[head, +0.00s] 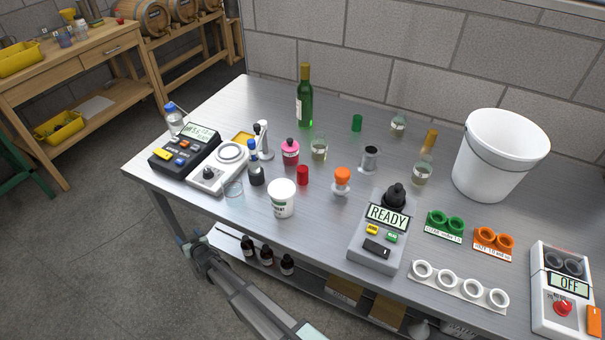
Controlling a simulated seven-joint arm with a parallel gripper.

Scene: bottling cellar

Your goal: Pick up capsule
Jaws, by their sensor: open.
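Two small capped cylinders on the steel table look like bottle capsules: a red one (302,175) stands near the middle, right of a white tub, and a green one (357,123) stands farther back, right of the green wine bottle (305,98). I cannot tell which one the task means. My gripper (190,240) is open, off the table's front left edge, low and well apart from both capsules. Its fingers are small in view, and nothing shows between them.
A white tub (281,200), pink bottle (290,152), orange-topped jar (342,180) and clear flask (319,149) crowd the red capsule. The READY device (375,251), ring holders and white bucket (499,158) stand right. The back left of the tabletop is clear.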

